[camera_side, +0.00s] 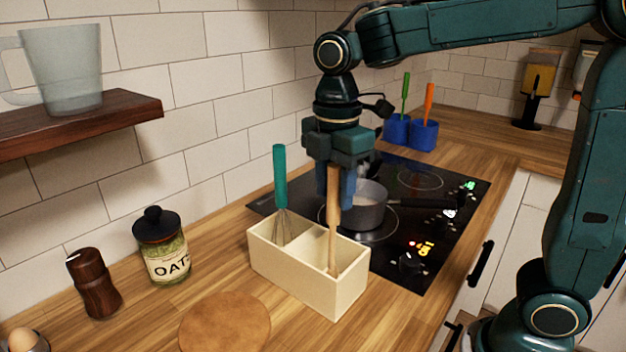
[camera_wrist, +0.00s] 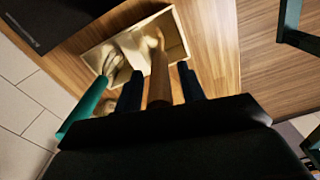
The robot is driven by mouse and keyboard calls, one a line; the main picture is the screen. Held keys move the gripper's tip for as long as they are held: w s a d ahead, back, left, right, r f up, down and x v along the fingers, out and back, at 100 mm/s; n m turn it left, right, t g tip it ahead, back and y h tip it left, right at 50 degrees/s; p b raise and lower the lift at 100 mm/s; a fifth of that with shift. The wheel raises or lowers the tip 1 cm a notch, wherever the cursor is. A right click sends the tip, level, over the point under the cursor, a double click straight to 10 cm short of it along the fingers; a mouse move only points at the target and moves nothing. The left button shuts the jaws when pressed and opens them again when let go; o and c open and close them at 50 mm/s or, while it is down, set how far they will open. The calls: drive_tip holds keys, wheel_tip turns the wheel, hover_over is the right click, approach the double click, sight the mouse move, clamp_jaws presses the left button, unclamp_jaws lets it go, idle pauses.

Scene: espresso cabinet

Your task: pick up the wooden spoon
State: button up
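The wooden spoon (camera_side: 333,225) stands nearly upright in the right compartment of a cream two-compartment box (camera_side: 308,285). It also shows in the wrist view (camera_wrist: 159,72), running up from the box (camera_wrist: 92,55). My gripper (camera_side: 335,190) is above the box, pointing down, with its blue fingers on either side of the upper spoon handle. In the wrist view my gripper (camera_wrist: 160,82) is open, with a gap between each finger and the handle. The handle's top end is hidden by the gripper.
A whisk with a teal handle (camera_side: 280,165) leans in the left compartment, close to my gripper. A pot (camera_side: 366,212) sits on the black hob (camera_side: 400,255) behind. An oats jar (camera_side: 162,250), a brown mill (camera_side: 95,285) and a round board (camera_side: 225,322) are on the counter.

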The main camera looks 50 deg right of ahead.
clamp_jaws()
drive_tip(key=shift+r, duration=0.15)
wheel_tip(320, 180, up, 20)
idle(0.8)
idle(0.7)
